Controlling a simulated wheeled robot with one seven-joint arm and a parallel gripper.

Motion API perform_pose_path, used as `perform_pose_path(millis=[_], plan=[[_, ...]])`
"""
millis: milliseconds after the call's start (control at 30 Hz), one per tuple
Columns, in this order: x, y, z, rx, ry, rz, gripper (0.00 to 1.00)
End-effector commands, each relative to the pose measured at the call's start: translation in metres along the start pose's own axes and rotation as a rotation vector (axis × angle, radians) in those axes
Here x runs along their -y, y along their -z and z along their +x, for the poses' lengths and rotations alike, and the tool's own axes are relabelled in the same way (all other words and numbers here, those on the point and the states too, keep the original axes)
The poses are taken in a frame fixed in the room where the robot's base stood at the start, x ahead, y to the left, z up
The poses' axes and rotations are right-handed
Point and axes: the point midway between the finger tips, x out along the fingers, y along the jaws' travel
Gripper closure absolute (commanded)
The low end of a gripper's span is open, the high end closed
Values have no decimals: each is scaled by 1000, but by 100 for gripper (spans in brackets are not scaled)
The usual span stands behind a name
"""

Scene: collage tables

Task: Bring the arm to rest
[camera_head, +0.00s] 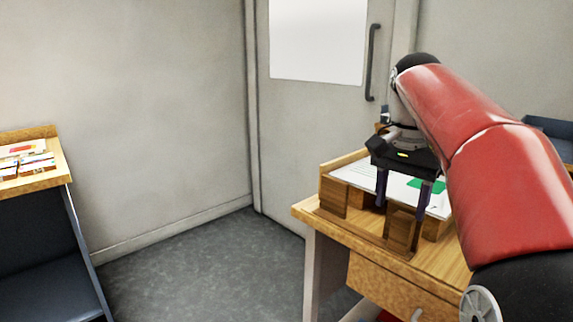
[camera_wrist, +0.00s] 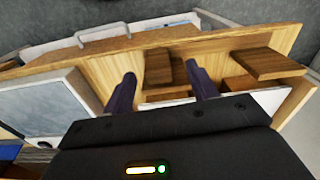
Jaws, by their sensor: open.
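My gripper (camera_head: 400,206) is open and points down over the wooden desk (camera_head: 320,222) in the head view. My red arm reaches in from the right. In the wrist view the two dark purple fingers of my gripper (camera_wrist: 160,76) stand apart, with a small wooden block (camera_wrist: 158,66) showing between them. I cannot tell how far below the fingertips this block lies. Nothing is seen held.
On the desk are more wooden blocks (camera_head: 333,198) and a white sheet (camera_head: 358,174) with a green patch (camera_head: 427,186). A second table (camera_head: 45,178) with cards stands at left. A door (camera_head: 312,125) is behind. Floor (camera_head: 200,265) between the tables is clear.

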Motion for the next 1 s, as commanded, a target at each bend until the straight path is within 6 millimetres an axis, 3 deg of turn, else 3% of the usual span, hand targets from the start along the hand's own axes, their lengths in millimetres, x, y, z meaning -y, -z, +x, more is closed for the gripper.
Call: perform_pose_path(millis=[133,267,500,733,1000], plan=[[3,-46,17,-87,10,-159,42],[-7,-89,46,-182,41,-334,42],[-43,-153,118,-334,136,-632,42],[-64,-184,170,-418,209,-795,42],[-67,-189,179,-431,221,-822,42]])
